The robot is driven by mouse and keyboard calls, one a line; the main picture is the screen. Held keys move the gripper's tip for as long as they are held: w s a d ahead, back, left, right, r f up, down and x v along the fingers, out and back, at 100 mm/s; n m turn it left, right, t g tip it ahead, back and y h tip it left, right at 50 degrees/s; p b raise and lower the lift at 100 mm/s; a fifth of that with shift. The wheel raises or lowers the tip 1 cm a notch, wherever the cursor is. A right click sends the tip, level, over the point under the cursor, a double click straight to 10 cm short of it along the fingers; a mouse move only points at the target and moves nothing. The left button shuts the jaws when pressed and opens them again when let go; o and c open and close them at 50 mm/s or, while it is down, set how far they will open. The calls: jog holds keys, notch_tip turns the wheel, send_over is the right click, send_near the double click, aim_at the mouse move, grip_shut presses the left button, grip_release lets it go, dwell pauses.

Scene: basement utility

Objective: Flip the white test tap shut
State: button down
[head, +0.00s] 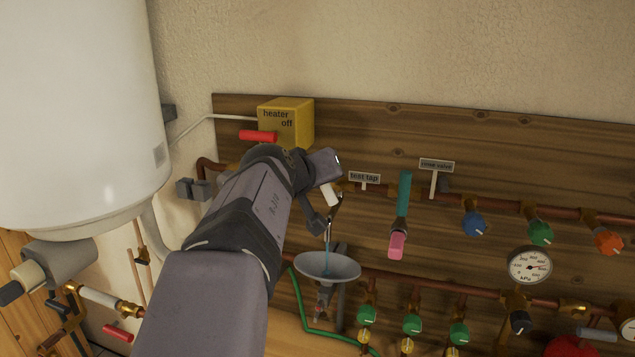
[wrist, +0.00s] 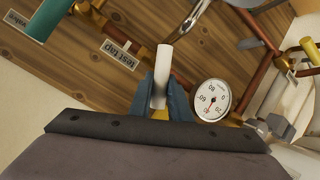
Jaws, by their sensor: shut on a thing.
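The white test tap handle (head: 329,195) shows in the head view below and left of the "test tap" sign (head: 364,178). In the wrist view the white handle (wrist: 162,72) stands out between the blue fingers of my gripper (wrist: 164,101), which are shut on it. In the head view my gripper (head: 323,207) is at the tap, and my arm hides part of the tap and pipe. A thin bluish stream (head: 327,250) runs from the spout into the grey funnel (head: 329,267) below.
A teal and pink lever (head: 403,205) hangs to the right, near another sign. Blue, green and orange knobs and a gauge (head: 530,265) lie further right. A yellow heater box (head: 287,122) with a red lever is above left. A white tank (head: 75,110) fills the left side.

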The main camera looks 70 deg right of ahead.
jog(key=shift+s+r+m+t, duration=0.25)
jog(key=shift+s+m+t, duration=0.25)
jog(key=shift+m, duration=0.2)
jog(key=shift+s+m+t+b, duration=0.4)
jog(key=shift+s+m+t, duration=0.15)
jog(key=shift+m+t, duration=0.3)
jog(key=c, duration=1.6)
grip_release()
jog(key=shift+c, duration=0.2)
jog(key=shift+a, duration=0.1)
